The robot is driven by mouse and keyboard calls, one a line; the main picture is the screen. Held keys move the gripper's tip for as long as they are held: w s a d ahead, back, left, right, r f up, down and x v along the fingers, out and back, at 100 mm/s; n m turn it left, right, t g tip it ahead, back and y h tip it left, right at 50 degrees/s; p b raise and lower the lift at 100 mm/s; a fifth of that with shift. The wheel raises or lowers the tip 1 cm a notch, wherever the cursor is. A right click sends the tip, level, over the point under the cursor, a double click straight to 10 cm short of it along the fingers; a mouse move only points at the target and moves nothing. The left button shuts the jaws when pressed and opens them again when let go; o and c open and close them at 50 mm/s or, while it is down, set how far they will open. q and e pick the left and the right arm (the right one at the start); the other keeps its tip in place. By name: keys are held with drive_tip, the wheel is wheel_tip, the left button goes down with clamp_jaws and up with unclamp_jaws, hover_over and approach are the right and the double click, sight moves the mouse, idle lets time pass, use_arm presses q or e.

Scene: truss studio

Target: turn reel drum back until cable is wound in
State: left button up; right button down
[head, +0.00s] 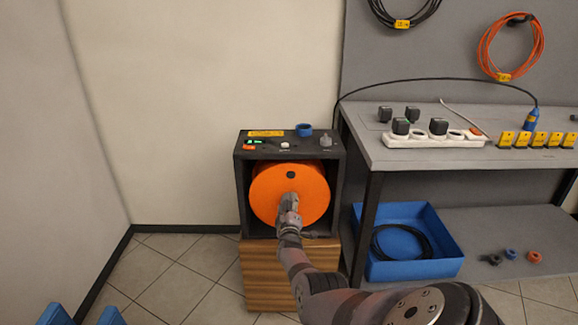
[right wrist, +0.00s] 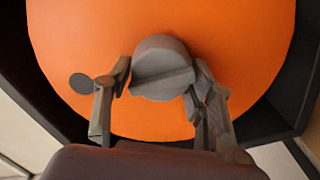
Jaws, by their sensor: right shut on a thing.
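The orange reel drum (head: 268,189) sits inside a dark open-fronted box (head: 240,190) on a wooden stand. The drum also fills most of the right wrist view (right wrist: 90,60). My right gripper (head: 290,203) is in front of the drum face, near its lower middle. In the right wrist view, the gripper (right wrist: 160,85) is shut on a grey round knob (right wrist: 158,55) on the drum face, a finger at each side. A dark round spot (head: 290,174) shows on the drum above the gripper. I see no cable on the drum. My left gripper is not in view.
A grey workbench (head: 385,155) stands at the right with a white power strip (head: 430,142) and plugs. A blue bin (head: 435,268) with black cable is on its lower shelf. A black cable (head: 430,79) runs along the bench's back.

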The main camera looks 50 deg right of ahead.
idle(0.3)
drive_tip(key=c, duration=0.7)
unclamp_jaws()
drive_tip(key=shift+s+a+f, duration=0.15)
drive_tip(key=shift+s+a, duration=0.2)
drive_tip(key=shift+a, duration=0.35)
drive_tip(key=v, duration=1)
drive_tip(key=shift+s, duration=0.2)
